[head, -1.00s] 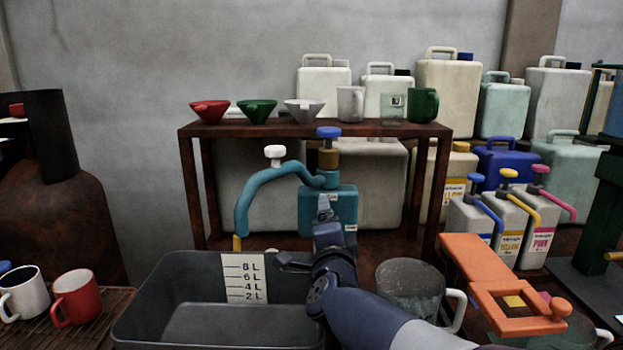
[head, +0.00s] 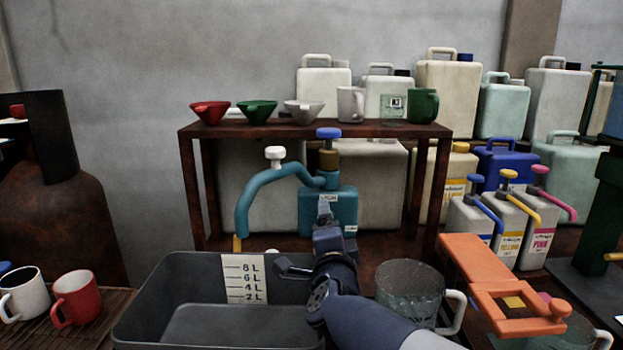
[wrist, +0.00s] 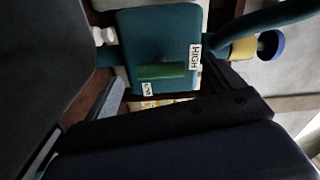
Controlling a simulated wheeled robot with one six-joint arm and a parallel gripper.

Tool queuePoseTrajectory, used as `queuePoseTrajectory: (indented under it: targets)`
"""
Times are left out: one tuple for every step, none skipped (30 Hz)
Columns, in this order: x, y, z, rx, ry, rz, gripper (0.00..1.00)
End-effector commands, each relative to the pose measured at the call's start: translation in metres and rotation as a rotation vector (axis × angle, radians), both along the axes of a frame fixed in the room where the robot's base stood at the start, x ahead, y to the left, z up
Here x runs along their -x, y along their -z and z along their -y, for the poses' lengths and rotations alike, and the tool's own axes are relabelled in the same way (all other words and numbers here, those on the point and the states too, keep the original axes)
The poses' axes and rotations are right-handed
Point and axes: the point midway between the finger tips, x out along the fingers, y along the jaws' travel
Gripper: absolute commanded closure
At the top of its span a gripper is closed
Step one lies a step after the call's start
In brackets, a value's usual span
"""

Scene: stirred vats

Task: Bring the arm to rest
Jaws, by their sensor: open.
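My gripper (head: 304,238) is open and empty in the head view, over the right back edge of the grey tub (head: 190,262). Behind it stands a teal tank (head: 340,222) with a curved teal spout, a white knob (head: 274,156) and a blue knob (head: 328,133). Whether a finger touches the tank cannot be told.
A clear mug (head: 405,287) stands right of my arm, beside an orange clamp-like fixture (head: 480,262). A white mug (head: 22,292) and a red mug (head: 76,297) are at left. A rusty shelf (head: 310,131) with funnels and mugs stands behind. Pump jugs (head: 505,235) are at right.

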Motion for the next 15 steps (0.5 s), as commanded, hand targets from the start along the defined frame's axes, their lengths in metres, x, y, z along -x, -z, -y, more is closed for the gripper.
queuePoseTrajectory:
  targets:
    - [-0.011, 0.002, 0.001, 0.000, 0.002, -0.001, 0.12]
    - [-0.016, 0.002, 0.001, 0.000, 0.003, 0.000, 0.12]
    - [-0.024, 0.002, 0.001, 0.001, 0.003, 0.000, 0.12]
    - [-0.027, 0.002, 0.001, -0.010, 0.002, 0.000, 0.12]
    - [-0.024, 0.003, 0.000, -0.053, 0.000, 0.002, 0.12]
    - [-0.023, 0.003, 0.000, -0.102, 0.001, 0.002, 0.12]
    - [-0.023, 0.003, 0.000, -0.138, -0.001, 0.002, 0.12]
    - [-0.023, 0.003, 0.000, -0.173, -0.001, 0.002, 0.12]
    - [-0.023, 0.003, 0.000, -0.222, -0.001, 0.002, 0.12]
    - [-0.023, 0.003, 0.000, -0.257, 0.000, 0.002, 0.12]
    - [-0.023, 0.003, 0.000, -0.293, 0.000, 0.002, 0.12]
    - [-0.023, 0.003, 0.000, -0.341, 0.000, 0.002, 0.12]
    - [-0.023, 0.003, 0.000, -0.378, 0.000, 0.002, 0.12]
    - [-0.023, 0.003, 0.000, -0.415, 0.000, 0.000, 0.12]
    - [-0.023, 0.003, 0.000, -0.463, 0.000, 0.000, 0.12]
